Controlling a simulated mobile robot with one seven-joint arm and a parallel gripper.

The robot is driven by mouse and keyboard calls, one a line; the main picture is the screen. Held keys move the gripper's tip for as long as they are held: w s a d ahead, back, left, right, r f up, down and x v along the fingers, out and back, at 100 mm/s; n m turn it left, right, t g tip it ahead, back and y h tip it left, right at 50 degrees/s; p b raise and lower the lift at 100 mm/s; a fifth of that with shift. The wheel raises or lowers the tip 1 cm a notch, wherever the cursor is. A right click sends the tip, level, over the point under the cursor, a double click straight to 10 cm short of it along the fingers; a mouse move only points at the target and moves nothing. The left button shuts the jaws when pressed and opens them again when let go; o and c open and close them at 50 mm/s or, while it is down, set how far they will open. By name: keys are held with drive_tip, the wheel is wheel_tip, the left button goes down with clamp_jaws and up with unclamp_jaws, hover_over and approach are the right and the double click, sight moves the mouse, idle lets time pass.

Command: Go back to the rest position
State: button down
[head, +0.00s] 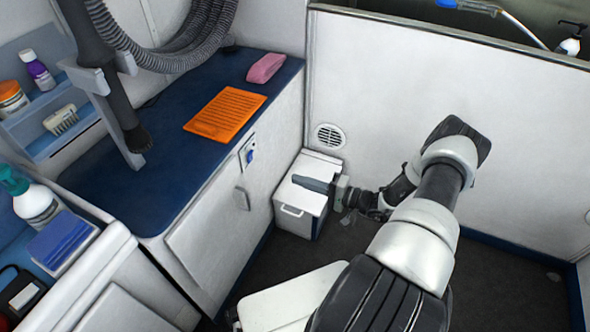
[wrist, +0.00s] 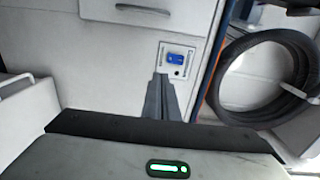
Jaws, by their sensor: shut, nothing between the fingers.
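My gripper (head: 297,180) is in the middle of the head view, at the end of my extended arm. It points left, with its fingers pressed together and nothing between them. In the picture its fingers overlap the white box (head: 294,219) on the floor; I cannot tell how far apart they are. In the wrist view the closed fingers (wrist: 160,78) point at a pale cabinet front with a blue socket panel (wrist: 177,60).
A blue-topped counter (head: 180,165) stands at left, bearing an orange mat (head: 225,112) and a pink block (head: 266,68). A grey hose (head: 185,50) hangs above it. A white wall (head: 400,90) stands behind my arm.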

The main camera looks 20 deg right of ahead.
drive_tip(key=s+a+r+n+g+h, duration=0.1)
drive_tip(key=s+a+r+n+g, duration=0.2)
drive_tip(key=r, duration=0.6)
drive_tip(key=s+a+r+n+g+h, duration=0.1)
drive_tip(key=a+r+n+g+h, duration=0.1)
drive_tip(key=a+r+g, duration=0.45)
drive_tip(key=s+a+r+n+g+h, duration=0.1)
drive_tip(key=s+a+r+n+g, duration=0.15)
drive_tip(key=r, duration=0.75)
drive_tip(key=s+r+n+t+h, duration=0.2)
drive_tip(key=s+r+t+h, duration=0.45)
drive_tip(key=s+r, duration=1)
wheel_tip(320, 180, up, 23)
drive_tip(key=g+h+p, duration=0.1)
drive_tip(key=p, duration=2.3)
drive_tip(key=shift+s+h, duration=0.25)
drive_tip(key=shift+h, duration=0.1)
drive_tip(key=shift+g, duration=0.25)
